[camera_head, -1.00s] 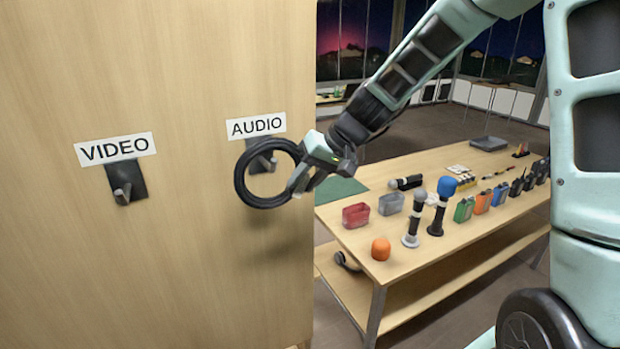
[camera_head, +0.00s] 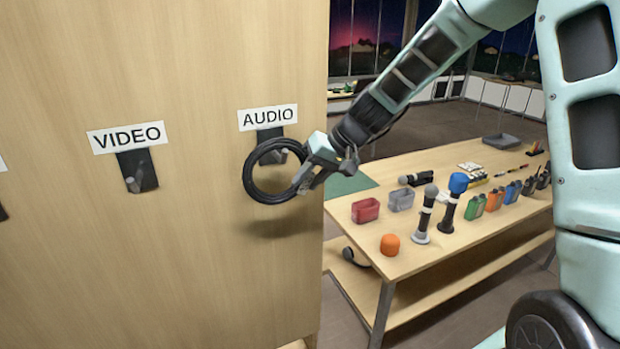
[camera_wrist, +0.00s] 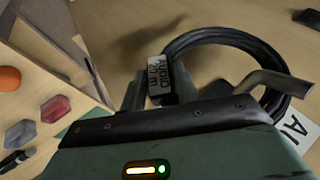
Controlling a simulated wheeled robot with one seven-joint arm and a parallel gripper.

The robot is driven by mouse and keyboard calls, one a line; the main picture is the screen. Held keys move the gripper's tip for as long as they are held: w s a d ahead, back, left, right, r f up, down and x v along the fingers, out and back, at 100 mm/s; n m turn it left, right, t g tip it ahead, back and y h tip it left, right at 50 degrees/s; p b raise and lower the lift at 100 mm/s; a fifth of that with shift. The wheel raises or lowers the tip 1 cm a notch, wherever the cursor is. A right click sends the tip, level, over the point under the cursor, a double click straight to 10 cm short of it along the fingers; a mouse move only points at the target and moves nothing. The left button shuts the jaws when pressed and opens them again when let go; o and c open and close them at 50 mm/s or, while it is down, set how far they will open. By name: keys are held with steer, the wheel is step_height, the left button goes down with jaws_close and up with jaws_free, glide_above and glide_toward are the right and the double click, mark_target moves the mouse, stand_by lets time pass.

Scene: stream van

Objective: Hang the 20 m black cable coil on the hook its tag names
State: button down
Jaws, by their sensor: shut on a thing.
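The black cable coil (camera_head: 251,184) hangs from my gripper (camera_head: 308,176), which is shut on its right side. Its white tag (camera_wrist: 158,80) reads "AUDIO 20 m" in the wrist view. The AUDIO hook (camera_head: 279,152) is on the wooden panel under the AUDIO label (camera_head: 268,117), and part of it shows through the ring. In the wrist view the bent metal hook bar (camera_wrist: 268,80) crosses the ring's right part. I cannot tell whether the bar passes through the coil. The VIDEO hook (camera_head: 134,180) to the left is empty, under the VIDEO label (camera_head: 128,137).
The wooden panel (camera_head: 190,270) fills the left. A table (camera_head: 440,258) at right holds a red bin (camera_head: 365,210), an orange foam ball (camera_head: 390,244), microphones and several small packs. Another label edge shows at the far left. The panel's face below the coil is clear.

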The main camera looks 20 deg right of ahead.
steer(key=c, duration=1)
jaws_free()
steer(key=shift+o, duration=0.2)
steer(key=b+v, duration=0.4)
steer(key=v, duration=1.3)
steer(key=s+b, duration=0.2)
steer(key=s, duration=0.6)
steer(key=shift+r+b, duration=0.15)
steer(key=shift+b, duration=0.2)
steer(key=shift+d, duration=0.2)
